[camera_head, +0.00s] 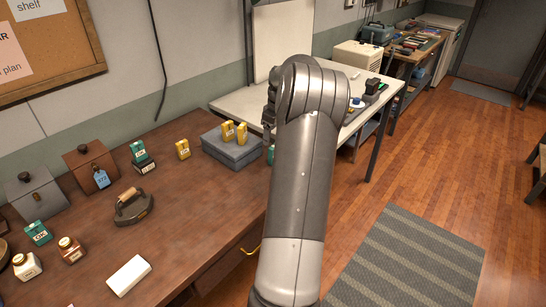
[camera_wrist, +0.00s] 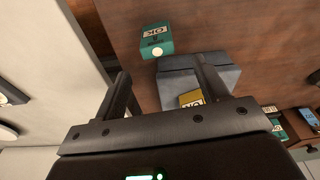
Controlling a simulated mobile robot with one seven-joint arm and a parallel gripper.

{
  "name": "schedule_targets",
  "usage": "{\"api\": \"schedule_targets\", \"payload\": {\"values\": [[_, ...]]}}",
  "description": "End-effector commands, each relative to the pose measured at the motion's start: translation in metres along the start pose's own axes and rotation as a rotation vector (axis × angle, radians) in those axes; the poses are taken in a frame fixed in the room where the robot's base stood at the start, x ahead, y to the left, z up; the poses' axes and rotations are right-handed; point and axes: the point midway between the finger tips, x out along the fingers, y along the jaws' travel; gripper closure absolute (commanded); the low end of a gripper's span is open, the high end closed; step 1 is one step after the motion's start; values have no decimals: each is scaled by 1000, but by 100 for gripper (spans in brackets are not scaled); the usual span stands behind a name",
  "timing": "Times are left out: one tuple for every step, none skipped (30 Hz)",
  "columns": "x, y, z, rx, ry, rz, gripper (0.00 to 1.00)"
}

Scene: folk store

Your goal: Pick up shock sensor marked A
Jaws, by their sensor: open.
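Small yellow shock sensors stand in the head view: two on a flat grey box, a left one (camera_head: 228,131) and a right one (camera_head: 241,132), and a third (camera_head: 182,149) on the desk left of that box. I cannot read an A on any of them. In the wrist view a yellow sensor (camera_wrist: 191,99) shows on the grey box, partly hidden by my gripper's body. A teal sensor marked OK (camera_wrist: 156,40) stands beside the box. My gripper (camera_wrist: 164,78) is open and empty above the box. In the head view my arm hides most of it.
The grey box (camera_head: 234,150) sits on the brown desk (camera_head: 190,215). Other teal sensors (camera_head: 137,151) (camera_head: 38,232), a brown box (camera_head: 88,165), an iron-like tool (camera_head: 133,206), bottles (camera_head: 71,249) and a white block (camera_head: 128,275) are spread leftward. A white table (camera_head: 236,104) adjoins behind.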

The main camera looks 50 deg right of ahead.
Motion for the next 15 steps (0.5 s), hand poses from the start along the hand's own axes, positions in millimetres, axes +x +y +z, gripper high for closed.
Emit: {"api": "schedule_targets", "payload": {"values": [[10, -1, 0, 0, -1, -3, 33], [15, -1, 0, 0, -2, -4, 33], [21, -1, 1, 0, -2, -3, 33], [26, -1, 1, 0, -2, -2, 33], [30, -1, 1, 0, -2, -3, 33], [35, -1, 1, 0, -2, -3, 33], [39, -1, 1, 0, -1, -2, 33], [41, -1, 1, 0, -1, -2, 33], [44, -1, 0, 0, -1, -2, 33], [45, -1, 0, 0, -1, -2, 33], [46, -1, 1, 0, -1, -1, 33], [48, -1, 1, 0, -1, -1, 33], [49, -1, 2, 0, -1, -1, 33], [52, 0, 2, 0, -1, -1, 33], [56, 0, 4, 0, -1, -1, 33]]}}
